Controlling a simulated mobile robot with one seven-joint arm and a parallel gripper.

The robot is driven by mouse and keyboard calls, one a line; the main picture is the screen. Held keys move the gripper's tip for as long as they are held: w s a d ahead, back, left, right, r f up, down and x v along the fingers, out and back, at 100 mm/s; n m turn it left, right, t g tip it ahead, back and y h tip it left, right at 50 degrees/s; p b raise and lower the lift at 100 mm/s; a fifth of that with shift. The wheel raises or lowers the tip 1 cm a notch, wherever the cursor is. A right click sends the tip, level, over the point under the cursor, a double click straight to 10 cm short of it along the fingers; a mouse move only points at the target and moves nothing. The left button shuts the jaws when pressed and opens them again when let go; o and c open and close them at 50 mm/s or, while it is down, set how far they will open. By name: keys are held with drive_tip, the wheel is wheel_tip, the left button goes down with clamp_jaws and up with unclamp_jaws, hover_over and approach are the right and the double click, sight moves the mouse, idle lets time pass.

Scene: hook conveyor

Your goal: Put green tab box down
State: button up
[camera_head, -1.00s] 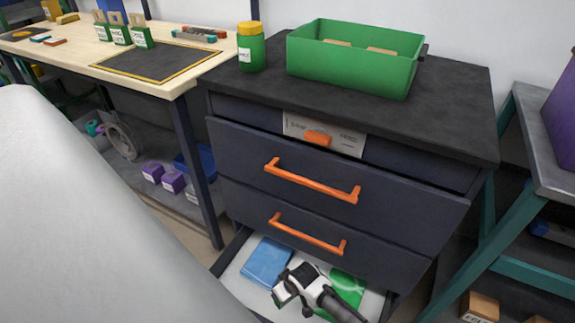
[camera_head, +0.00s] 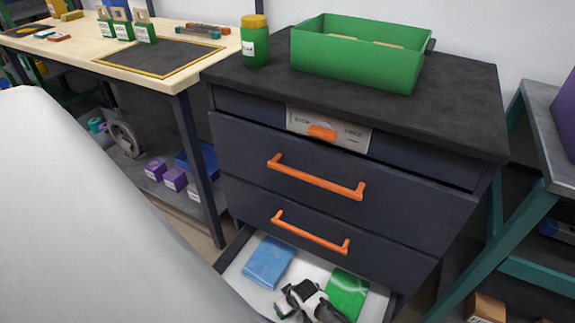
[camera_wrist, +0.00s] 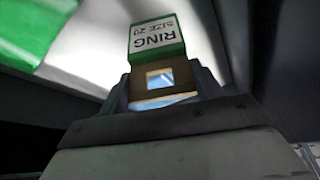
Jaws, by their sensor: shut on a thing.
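In the wrist view, my gripper (camera_wrist: 164,84) is shut on the tan tab of a green tab box (camera_wrist: 156,36). The tab has a square hole, and the box's white label reads RING SIZE 20. In the head view, my gripper (camera_head: 292,302) is over the open bottom drawer (camera_head: 232,262), between a blue packet (camera_head: 269,262) and a green packet with white lines (camera_head: 346,294). The held box cannot be made out there. I cannot tell whether it touches the drawer floor.
The cabinet's upper drawers with orange handles (camera_head: 315,179) are directly above the open drawer. A green bin (camera_head: 357,66) and a yellow-lidded green jar (camera_head: 255,45) stand on top. Several similar green boxes (camera_head: 124,30) stand on the workbench at left.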

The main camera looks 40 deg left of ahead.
drive_tip(key=shift+f, duration=0.2)
drive_tip(key=o, duration=1.3)
drive_tip(key=shift+c, duration=0.2)
drive_tip(key=shift+r, duration=0.1)
drive_tip(key=shift+d+r, duration=0.15)
drive_tip(key=shift+r, duration=0.35)
drive_tip(key=p+v, duration=0.2)
drive_tip(key=v, duration=0.9)
drive_tip(key=shift+p, duration=0.3)
